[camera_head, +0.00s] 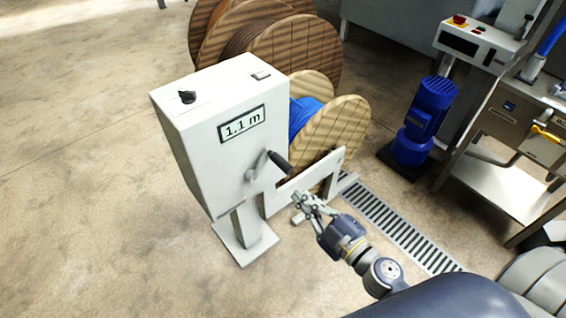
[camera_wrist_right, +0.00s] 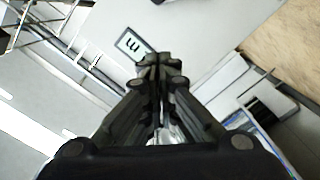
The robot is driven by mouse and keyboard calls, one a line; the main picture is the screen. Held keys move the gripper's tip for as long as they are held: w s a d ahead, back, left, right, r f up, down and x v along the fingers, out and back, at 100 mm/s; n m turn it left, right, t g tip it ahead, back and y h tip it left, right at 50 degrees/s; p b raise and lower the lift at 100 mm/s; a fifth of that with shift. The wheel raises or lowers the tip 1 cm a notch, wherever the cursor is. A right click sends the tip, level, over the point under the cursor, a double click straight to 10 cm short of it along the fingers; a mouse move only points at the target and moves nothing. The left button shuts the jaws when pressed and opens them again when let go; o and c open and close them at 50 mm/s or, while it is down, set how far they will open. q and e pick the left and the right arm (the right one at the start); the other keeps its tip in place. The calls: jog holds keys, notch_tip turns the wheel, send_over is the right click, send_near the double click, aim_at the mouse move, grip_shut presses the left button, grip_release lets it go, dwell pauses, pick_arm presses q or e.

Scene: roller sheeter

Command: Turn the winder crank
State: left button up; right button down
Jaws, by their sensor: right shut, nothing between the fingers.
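The winder is a white box cabinet (camera_head: 215,135) on a stand, with a display (camera_head: 242,124) reading 1.1 m. The crank is not clearly visible there. My left gripper is out of view.
A wooden spool with blue cable (camera_head: 345,128) is mounted beside the cabinet. Larger wooden spools (camera_head: 300,50) stand behind it. A floor grate (camera_head: 400,230) runs to the right, near a blue motor (camera_head: 425,120) and a steel bench (camera_head: 490,185). The floor at left is clear.

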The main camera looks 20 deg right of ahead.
jog(key=p, duration=0.2)
send_over(289, 173)
jog(key=s+a, duration=0.4)
jog(key=f+b, duration=0.1)
jog(key=w+d+f, duration=0.1)
jog(key=d+f+b, duration=0.1)
jog(key=shift+w+d+b, duration=0.2)
jog(key=shift+w+b, duration=0.05)
jog(key=shift+b, duration=0.05)
jog(key=shift+w+d+m+p, duration=0.15)
jog(key=shift+d+m+p, duration=0.15)
jog(key=shift+d+p, duration=0.15)
jog(key=shift+w+d+f+m, duration=0.15)
jog(key=shift+d+f+m, duration=0.15)
jog(key=shift+d+m, duration=0.1)
jog(key=shift+r+p, duration=0.1)
jog(key=shift+p, duration=0.2)
